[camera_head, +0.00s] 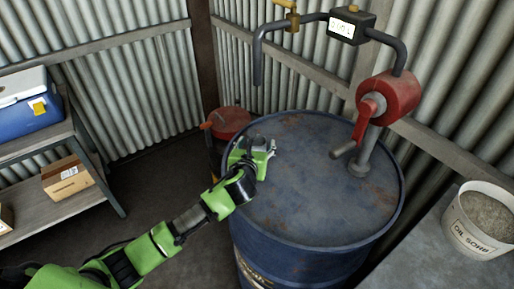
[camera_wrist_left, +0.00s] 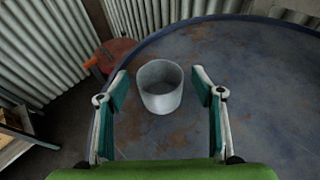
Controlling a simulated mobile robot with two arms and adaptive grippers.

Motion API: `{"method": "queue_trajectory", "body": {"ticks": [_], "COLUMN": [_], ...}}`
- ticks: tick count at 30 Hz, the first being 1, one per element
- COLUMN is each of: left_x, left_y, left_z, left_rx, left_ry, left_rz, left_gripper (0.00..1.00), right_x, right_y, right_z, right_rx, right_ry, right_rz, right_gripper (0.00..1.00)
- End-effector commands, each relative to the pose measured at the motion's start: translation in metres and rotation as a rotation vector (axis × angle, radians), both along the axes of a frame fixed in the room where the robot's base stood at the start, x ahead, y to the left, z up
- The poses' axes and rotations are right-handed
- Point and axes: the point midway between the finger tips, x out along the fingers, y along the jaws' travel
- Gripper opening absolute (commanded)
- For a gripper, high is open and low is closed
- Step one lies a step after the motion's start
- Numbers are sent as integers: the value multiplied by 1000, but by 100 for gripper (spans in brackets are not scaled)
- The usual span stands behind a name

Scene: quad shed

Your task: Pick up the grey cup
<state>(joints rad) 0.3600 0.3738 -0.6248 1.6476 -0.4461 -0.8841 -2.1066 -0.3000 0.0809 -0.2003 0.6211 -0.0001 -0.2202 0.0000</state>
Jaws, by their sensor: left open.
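The grey cup (camera_wrist_left: 160,92) stands upright on the blue drum's rusty top, near the rim, in the left wrist view. My left gripper (camera_wrist_left: 161,88) is open, with one finger on each side of the cup and a gap visible on both sides. In the head view, my left gripper (camera_head: 262,148) is over the left part of the drum top, and the cup cannot be made out clearly behind it. My right gripper is in neither view.
The blue drum (camera_head: 330,205) carries a red hand pump (camera_head: 388,100) with a pipe. A red can (camera_head: 230,122) stands behind it. A white bucket (camera_head: 478,220) is at right. Shelves at left hold a blue cooler (camera_head: 28,112) and a cardboard box (camera_head: 66,178).

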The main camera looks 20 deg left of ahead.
Motion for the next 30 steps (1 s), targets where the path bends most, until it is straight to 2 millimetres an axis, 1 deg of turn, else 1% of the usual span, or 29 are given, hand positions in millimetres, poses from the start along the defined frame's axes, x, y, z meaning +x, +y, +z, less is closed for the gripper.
{"method": "queue_trajectory", "body": {"ticks": [1, 2, 3, 5, 6, 7, 16, 20, 23, 26, 29, 30], "left_x": [0, 0, 0, 0, 0, 0, 0, 0, 0, 1, -13, -20], "left_y": [0, 0, 0, 0, 0, 0, 0, 0, 0, 0, 1, 2], "left_z": [0, 0, 0, 0, 0, 0, 1, 6, 16, 32, 48, 56], "left_rx": [0, 0, 0, 0, 0, 0, 0, 0, -1, 1, 0, 1], "left_ry": [0, 0, 0, 0, 0, 0, 0, -3, -4, -7, -6, -5], "left_rz": [0, 0, 0, 0, 0, 0, 0, -1, -1, -1, -2, -2], "left_gripper": [61, 58, 48, 32, 22, 20, 20, 20, 20, 20, 20, 20], "right_x": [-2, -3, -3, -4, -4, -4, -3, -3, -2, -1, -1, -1], "right_y": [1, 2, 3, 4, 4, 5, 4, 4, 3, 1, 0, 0], "right_z": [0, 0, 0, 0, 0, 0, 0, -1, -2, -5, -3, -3], "right_rx": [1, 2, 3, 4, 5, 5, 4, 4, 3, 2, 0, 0], "right_ry": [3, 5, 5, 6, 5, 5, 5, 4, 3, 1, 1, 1], "right_rz": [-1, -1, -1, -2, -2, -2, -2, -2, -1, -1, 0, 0], "right_gripper": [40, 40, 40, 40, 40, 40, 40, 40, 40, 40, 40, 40]}}
